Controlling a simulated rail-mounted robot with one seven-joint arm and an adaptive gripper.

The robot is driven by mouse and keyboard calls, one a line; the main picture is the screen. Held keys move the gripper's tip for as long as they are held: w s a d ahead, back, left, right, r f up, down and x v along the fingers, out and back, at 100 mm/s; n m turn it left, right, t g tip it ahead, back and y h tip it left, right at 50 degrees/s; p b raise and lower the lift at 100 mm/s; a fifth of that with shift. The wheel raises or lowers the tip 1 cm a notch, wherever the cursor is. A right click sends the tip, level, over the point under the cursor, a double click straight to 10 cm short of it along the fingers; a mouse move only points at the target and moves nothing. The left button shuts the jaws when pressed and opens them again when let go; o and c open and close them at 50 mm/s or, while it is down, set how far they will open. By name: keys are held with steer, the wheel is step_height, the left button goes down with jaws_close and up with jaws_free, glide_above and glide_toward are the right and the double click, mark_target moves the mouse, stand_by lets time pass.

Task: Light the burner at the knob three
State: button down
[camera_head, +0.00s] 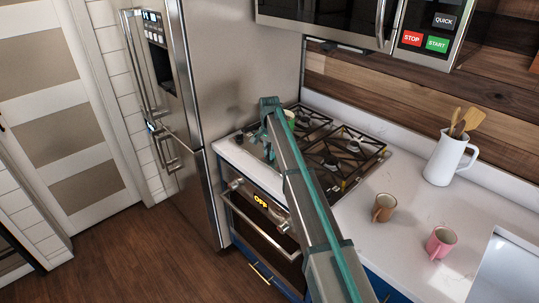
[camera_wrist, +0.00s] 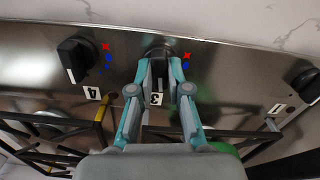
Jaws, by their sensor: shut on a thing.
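In the wrist view, the black knob three (camera_wrist: 157,72) sits on the steel panel, with its label "3" (camera_wrist: 157,99) just below it. My gripper (camera_wrist: 158,66) has its two teal-and-grey fingers closed on either side of this knob. A red star and a blue mark show beside the knob's upper right. In the head view, my gripper (camera_head: 269,105) is at the far left part of the cooktop (camera_head: 345,150). The knob is hidden there. No flame shows on the burners in view.
Knob four (camera_wrist: 75,57) is left of my gripper and knob one (camera_wrist: 306,86) is at the right. Black grates (camera_head: 335,160) cover the cooktop. A steel fridge (camera_head: 235,70) stands left. A brown mug (camera_head: 383,207), pink mug (camera_head: 441,242) and white pitcher (camera_head: 446,158) stand right.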

steer(key=n+b, duration=0.1)
steer(key=n, duration=0.3)
steer(key=shift+f+b, duration=0.1)
steer(key=shift+b, duration=0.2)
steer(key=n+b, duration=0.1)
steer(key=n, duration=0.4)
steer(key=shift+n, duration=0.4)
steer(key=n+b, duration=0.1)
steer(key=n, duration=0.3)
steer(key=shift+n, duration=0.3)
steer(key=n+b, duration=0.1)
steer(key=n, duration=0.4)
steer(key=c, duration=1.1)
jaws_free()
steer(key=shift+r, duration=0.2)
step_height(320, 180, up, 12)
steer(key=shift+f, duration=0.1)
